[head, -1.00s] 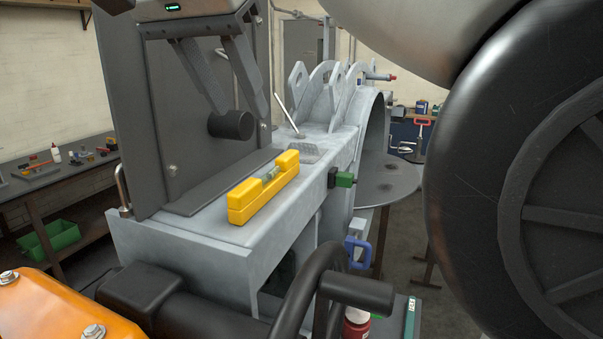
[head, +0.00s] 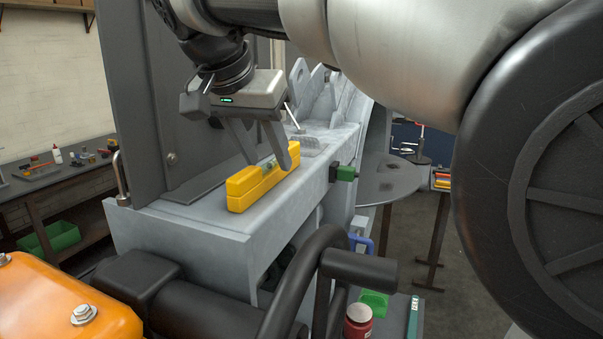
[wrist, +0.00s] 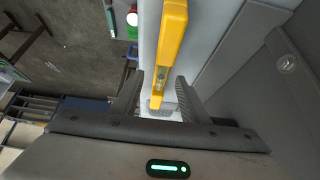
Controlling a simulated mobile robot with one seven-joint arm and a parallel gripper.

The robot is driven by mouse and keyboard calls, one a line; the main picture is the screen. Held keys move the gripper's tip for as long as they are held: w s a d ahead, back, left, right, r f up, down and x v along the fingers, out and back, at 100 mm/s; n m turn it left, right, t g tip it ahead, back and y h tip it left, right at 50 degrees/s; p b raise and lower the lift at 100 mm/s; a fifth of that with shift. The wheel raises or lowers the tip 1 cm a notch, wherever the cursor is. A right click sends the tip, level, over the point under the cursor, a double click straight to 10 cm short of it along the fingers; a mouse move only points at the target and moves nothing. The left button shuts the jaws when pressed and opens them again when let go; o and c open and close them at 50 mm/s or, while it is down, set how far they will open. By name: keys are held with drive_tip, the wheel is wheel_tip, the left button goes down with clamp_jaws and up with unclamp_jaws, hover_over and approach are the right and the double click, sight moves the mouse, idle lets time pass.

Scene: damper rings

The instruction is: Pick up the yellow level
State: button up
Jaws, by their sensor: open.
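The yellow level (head: 246,190) lies on the grey metal ledge (head: 204,221), in the middle of the head view. Its far end is partly hidden by my gripper (head: 269,165). My gripper is open and points down, with its fingers at the far end of the level, one on each side as seen from the head. In the wrist view the level (wrist: 171,50) runs from the top edge down to between the two open fingers (wrist: 156,90). Its vial shows near that end. I cannot tell whether a finger touches it.
A dark upright plate (head: 140,110) stands left of the ledge. A thin metal rod (head: 293,117) and grey lugs (head: 300,75) stand beyond the gripper. A black handle (head: 320,270) is in the foreground.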

sight(268, 162)
drive_tip(key=shift+x, duration=1.55)
drive_tip(key=shift+a, duration=0.1)
clamp_jaws()
drive_tip(key=shift+r, duration=0.1)
